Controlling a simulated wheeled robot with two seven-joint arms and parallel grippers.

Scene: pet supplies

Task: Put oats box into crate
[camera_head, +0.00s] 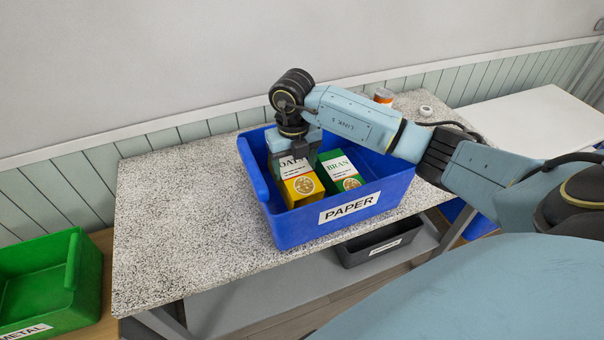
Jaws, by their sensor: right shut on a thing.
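The oats box (301,188), yellow and white with "OATS" lettering, is inside the blue crate (300,231) labelled "PAPER", toward its left side. My right gripper (294,150) points down into the crate and is shut on the top of the oats box. The box looks about upright; whether its base touches the crate floor is hidden. A green and white bran box (340,172) stands in the same crate just to the right of the oats box. My left gripper is not in view.
The crate stands on a speckled table (180,220) whose left part is clear. An orange-topped can (384,96) and a small white item (426,111) are behind my right arm. A green bin (40,280) labelled "METAL" is at left; a dark bin (380,244) sits below the table.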

